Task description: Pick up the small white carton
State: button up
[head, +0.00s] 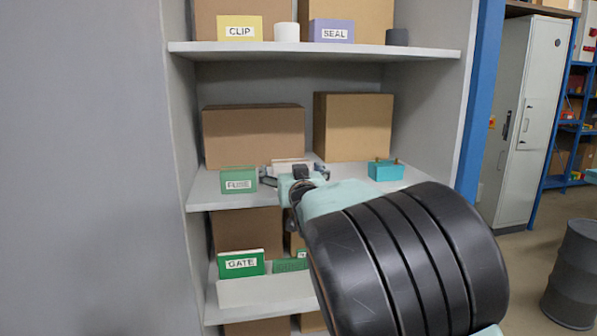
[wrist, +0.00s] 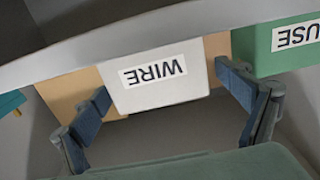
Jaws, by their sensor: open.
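The small white carton, labelled WIRE, (wrist: 158,95) shows upside down in the wrist view. In the head view only its pale top (head: 291,163) shows behind my gripper, on the middle shelf. My gripper (head: 296,173) is open in front of it. In the wrist view my gripper's fingers (wrist: 164,84) stand on either side of the carton. The right finger is close to its edge, and the left finger is near its other edge. I cannot tell whether they touch it.
The green FUSE box (head: 239,180) stands left of my gripper; it is at the right in the wrist view. A teal box (head: 386,171) stands to the right. Large brown boxes (head: 254,136) are behind. The upper shelf (head: 315,50) is overhead, and a green GATE box (head: 241,263) is below.

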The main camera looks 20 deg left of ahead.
jog(key=shift+w+a, duration=0.25)
jog(key=shift+w, duration=0.4)
jog(key=c, duration=1.5)
jog(key=shift+r, duration=0.15)
jog(key=shift+c, duration=0.6)
jog(key=shift+r, duration=0.1)
